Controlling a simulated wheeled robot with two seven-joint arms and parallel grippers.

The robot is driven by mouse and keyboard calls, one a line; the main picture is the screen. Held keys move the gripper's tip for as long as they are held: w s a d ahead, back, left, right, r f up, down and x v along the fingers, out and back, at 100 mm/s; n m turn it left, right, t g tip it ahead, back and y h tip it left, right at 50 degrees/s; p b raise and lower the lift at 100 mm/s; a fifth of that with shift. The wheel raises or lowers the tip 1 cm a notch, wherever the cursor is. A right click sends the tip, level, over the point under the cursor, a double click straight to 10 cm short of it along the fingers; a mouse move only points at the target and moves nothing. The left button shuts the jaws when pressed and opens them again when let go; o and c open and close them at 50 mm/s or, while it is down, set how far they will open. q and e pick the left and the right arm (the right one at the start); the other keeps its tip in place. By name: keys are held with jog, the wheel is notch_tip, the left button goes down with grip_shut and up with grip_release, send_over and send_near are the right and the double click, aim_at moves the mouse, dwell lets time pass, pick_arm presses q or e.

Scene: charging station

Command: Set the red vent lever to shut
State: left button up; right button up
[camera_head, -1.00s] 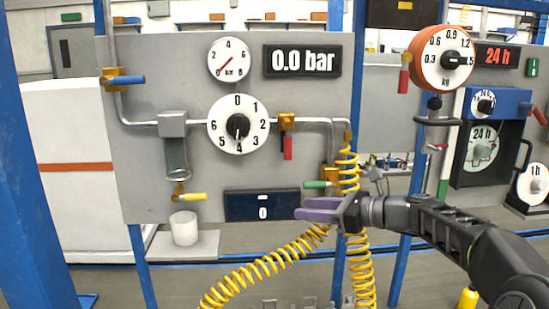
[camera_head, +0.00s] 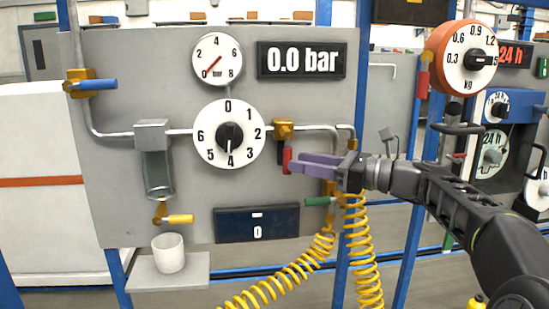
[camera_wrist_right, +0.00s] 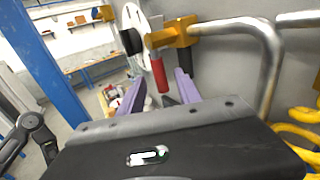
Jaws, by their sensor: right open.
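The red vent lever (camera_head: 287,160) hangs straight down from a brass valve (camera_head: 283,130) on the pipe right of the numbered dial. It also shows in the right wrist view (camera_wrist_right: 159,75), pointing down. My right gripper (camera_head: 291,163) reaches in from the right with its purple fingers at the lever's height. In the right wrist view my right gripper (camera_wrist_right: 157,88) is open, and the lever appears between its two fingers. I cannot tell whether a finger touches it. My left gripper is not in view.
A blue lever (camera_head: 97,84), a yellow lever (camera_head: 180,219) and a green lever (camera_head: 318,201) are also on the panel. The gauge (camera_head: 217,61) and display (camera_head: 301,60), reading 0.0 bar, are above. A yellow coiled hose (camera_head: 358,240) hangs below my gripper. A white cup (camera_head: 169,253) stands lower left.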

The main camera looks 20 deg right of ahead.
jog(key=p+x, duration=0.1)
jog(key=x, duration=0.6)
jog(key=shift+a, duration=0.15)
jog(key=shift+w, duration=0.15)
jog(key=shift+c, duration=0.4)
grip_shut()
dwell(0.7)
